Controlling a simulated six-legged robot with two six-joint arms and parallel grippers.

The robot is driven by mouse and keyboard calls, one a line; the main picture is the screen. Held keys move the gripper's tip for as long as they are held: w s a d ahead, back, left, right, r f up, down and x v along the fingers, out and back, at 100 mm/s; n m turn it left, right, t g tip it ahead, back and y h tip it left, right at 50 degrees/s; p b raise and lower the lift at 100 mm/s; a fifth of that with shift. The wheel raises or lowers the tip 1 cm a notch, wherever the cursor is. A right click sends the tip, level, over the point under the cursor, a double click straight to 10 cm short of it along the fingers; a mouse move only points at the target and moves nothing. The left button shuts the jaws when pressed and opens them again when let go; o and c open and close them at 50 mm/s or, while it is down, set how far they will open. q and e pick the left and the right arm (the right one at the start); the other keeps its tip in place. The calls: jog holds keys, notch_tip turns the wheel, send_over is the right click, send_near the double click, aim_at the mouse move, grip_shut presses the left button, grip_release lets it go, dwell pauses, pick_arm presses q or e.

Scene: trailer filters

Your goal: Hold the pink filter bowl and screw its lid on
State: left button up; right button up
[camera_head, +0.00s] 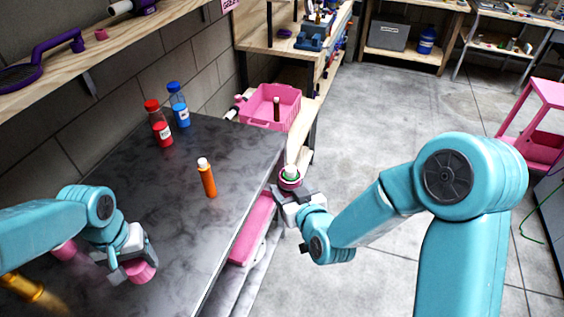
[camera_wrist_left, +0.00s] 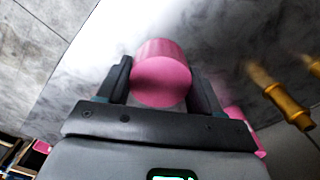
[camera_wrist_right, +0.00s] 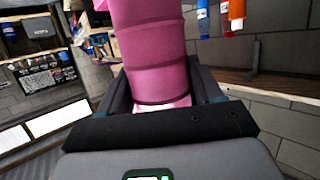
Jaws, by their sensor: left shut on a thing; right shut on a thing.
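My left gripper (camera_head: 132,262) is low over the left part of the dark table, shut on a short round pink piece (camera_head: 141,271) that looks like the lid. In the left wrist view this piece (camera_wrist_left: 162,75) sits between both fingers. My right gripper (camera_head: 291,191) is past the table's right edge, shut on a pink ribbed cylinder, apparently the filter bowl (camera_head: 290,182). A white and green piece (camera_head: 291,171) shows at its open top. In the right wrist view the bowl (camera_wrist_right: 152,55) stands between the fingers. The two pink pieces are well apart.
An orange bottle (camera_head: 207,178), a red bottle (camera_head: 159,124) and a blue bottle (camera_head: 179,105) stand on the table (camera_head: 175,235). A pink piece (camera_head: 63,250) and a brass-coloured part (camera_head: 36,291) are near the left arm. A pink crate (camera_head: 271,105) is beyond the table.

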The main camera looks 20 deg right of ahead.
jog(key=s+a+f+n+g+y, duration=0.1)
jog(key=s+a+f+n+y, duration=0.2)
jog(key=a, duration=0.4)
jog(key=s+a+f+n+g+y, duration=0.2)
jog(key=s+a+f+n+y, duration=0.1)
jog(key=a+f+n+y, duration=0.1)
jog(key=a+y, duration=0.1)
jog(key=a, duration=0.1)
jog(key=shift+s+a+f, duration=0.2)
jog(key=shift+s+a, duration=0.05)
jog(key=shift+a, duration=0.15)
pick_arm(q)
jog(key=shift+d, duration=0.1)
jog(key=d+r+m, duration=0.4)
jog(key=d+r, duration=0.1)
jog(key=d, duration=0.6)
jog(key=d+r+m, duration=0.4)
jog(key=d+r, duration=0.1)
jog(key=d, duration=0.7)
jog(key=shift+d, duration=0.25)
jog(key=shift+w+f, duration=0.1)
jog(key=shift+w, duration=0.05)
jog(key=shift+f, duration=1.95)
jog(key=shift+f, duration=0.9)
